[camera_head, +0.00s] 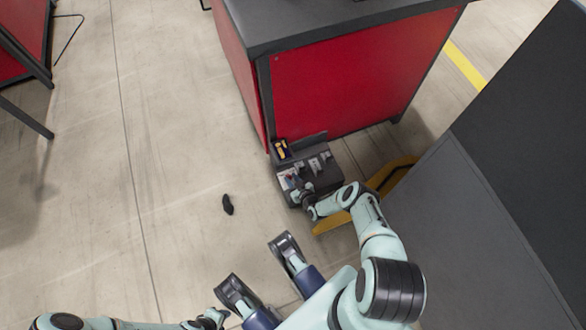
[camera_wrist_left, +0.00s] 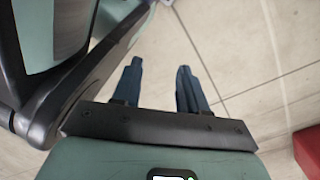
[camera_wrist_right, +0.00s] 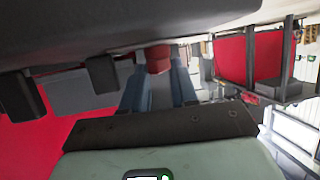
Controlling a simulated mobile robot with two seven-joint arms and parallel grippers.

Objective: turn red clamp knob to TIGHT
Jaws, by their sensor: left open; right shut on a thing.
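The red clamp knob (camera_wrist_right: 158,57) shows in the right wrist view, between the two fingertips of my right gripper (camera_wrist_right: 158,75). That gripper is shut on it. Its TIGHT marking and pointing direction cannot be read. In the head view my right gripper (camera_head: 304,196) is at the front of a dark grey feeder unit (camera_head: 318,162) on the floor side of the red cabinet; the arm largely hides the knob there. My left gripper (camera_head: 215,317) is low at the bottom left, far from the unit. The left wrist view shows its blue fingers (camera_wrist_left: 160,85) apart and empty above the floor.
A red cabinet (camera_head: 350,75) with a dark top stands behind the unit. A large dark grey surface (camera_head: 480,240) fills the right side. A small black object (camera_head: 227,204) lies on the floor. The floor (camera_head: 100,190) left of the unit is otherwise clear.

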